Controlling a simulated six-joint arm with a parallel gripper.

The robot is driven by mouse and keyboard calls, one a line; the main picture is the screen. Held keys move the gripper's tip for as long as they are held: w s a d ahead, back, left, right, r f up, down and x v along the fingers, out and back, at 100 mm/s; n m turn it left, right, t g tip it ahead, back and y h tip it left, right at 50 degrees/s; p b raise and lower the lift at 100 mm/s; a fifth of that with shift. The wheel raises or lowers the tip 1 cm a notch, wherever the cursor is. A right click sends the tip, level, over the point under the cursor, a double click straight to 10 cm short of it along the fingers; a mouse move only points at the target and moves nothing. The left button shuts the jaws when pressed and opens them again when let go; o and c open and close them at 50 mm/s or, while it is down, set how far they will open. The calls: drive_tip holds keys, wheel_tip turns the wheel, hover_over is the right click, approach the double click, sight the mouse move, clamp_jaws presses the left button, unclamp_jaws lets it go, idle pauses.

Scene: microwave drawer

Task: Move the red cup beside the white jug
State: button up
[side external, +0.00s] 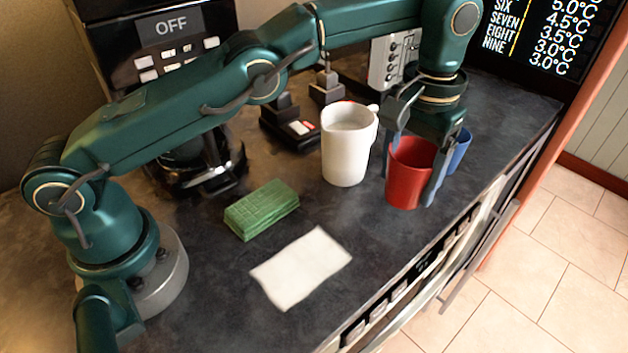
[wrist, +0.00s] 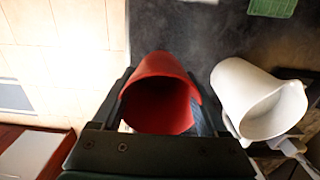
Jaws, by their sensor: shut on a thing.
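The red cup (side external: 408,180) is upright near the counter's front edge, to the right of the white jug (side external: 345,152) with a small gap between them. My gripper (side external: 411,172) points down and is shut on the red cup, a finger on each side of it. In the wrist view the red cup (wrist: 160,88) sits between the fingers, and the white jug (wrist: 250,95) stands at its right. I cannot tell whether the cup's base touches the counter. A blue cup (side external: 457,150) is partly hidden behind my gripper.
A green sponge-like block (side external: 262,208) and a white cloth (side external: 300,267) lie on the dark counter. A coffee machine (side external: 185,60) and small dark devices (side external: 290,122) stand behind. The counter's front edge, with an oven handle below, is close to the cup.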

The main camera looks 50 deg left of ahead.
drive_tip(key=shift+f, duration=3.25)
drive_tip(key=shift+f, duration=0.6)
drive_tip(key=o, duration=1.2)
drive_tip(key=shift+o, duration=0.2)
drive_tip(key=shift+r, duration=2.6)
